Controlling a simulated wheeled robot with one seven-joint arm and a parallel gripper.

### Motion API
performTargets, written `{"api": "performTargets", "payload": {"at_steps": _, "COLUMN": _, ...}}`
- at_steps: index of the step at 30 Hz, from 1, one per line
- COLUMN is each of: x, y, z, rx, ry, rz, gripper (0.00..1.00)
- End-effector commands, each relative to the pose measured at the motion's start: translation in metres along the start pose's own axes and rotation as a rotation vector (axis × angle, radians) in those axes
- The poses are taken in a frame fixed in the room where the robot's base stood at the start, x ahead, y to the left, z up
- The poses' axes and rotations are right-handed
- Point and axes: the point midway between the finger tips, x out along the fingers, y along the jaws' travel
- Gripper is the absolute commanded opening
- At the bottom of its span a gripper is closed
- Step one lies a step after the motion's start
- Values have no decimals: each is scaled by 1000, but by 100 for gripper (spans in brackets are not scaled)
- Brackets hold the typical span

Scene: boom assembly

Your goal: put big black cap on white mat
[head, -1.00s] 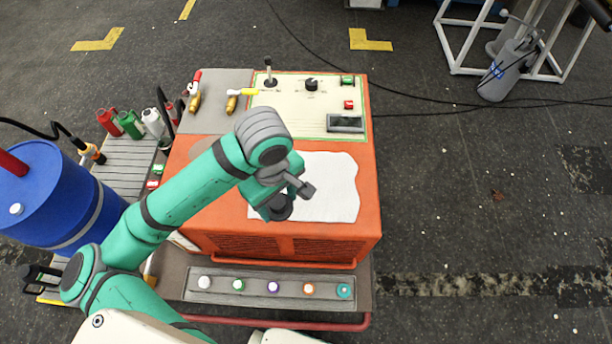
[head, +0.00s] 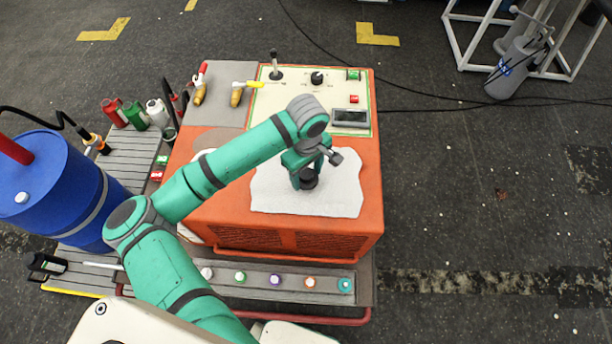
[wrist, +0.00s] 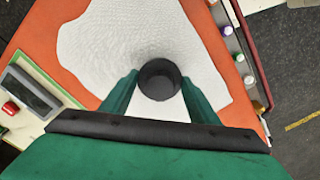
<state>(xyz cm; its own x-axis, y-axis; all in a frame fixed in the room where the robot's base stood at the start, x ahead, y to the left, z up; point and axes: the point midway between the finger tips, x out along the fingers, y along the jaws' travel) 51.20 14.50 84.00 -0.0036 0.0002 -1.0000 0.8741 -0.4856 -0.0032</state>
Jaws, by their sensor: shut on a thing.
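The big black cap (wrist: 159,80) is between the fingers of my gripper (wrist: 160,92) in the wrist view, and my gripper is shut on it. In the head view the cap (head: 308,180) hangs below my gripper (head: 305,172), over the middle of the white mat (head: 270,192). The mat lies on top of the orange machine and also fills much of the wrist view (wrist: 100,40). I cannot tell whether the cap touches the mat.
The orange machine (head: 372,195) has a control panel (head: 300,108) with levers, buttons and a display. A row of coloured caps (head: 275,280) sits on the front ledge. A blue barrel (head: 45,190) and several bottles (head: 133,118) stand to the left.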

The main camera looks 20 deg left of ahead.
Motion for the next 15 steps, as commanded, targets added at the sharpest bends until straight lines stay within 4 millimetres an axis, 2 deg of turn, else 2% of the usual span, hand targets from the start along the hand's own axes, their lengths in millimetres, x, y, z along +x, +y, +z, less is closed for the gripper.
{"api": "performTargets", "payload": {"at_steps": 5, "x": 17, "y": -1, "z": 0, "rx": -1, "ry": 2, "rz": 0, "gripper": 30}}
{"api": "performTargets", "payload": {"at_steps": 15, "x": 20, "y": -2, "z": -1, "rx": -4, "ry": 0, "rz": 1, "gripper": 30}}
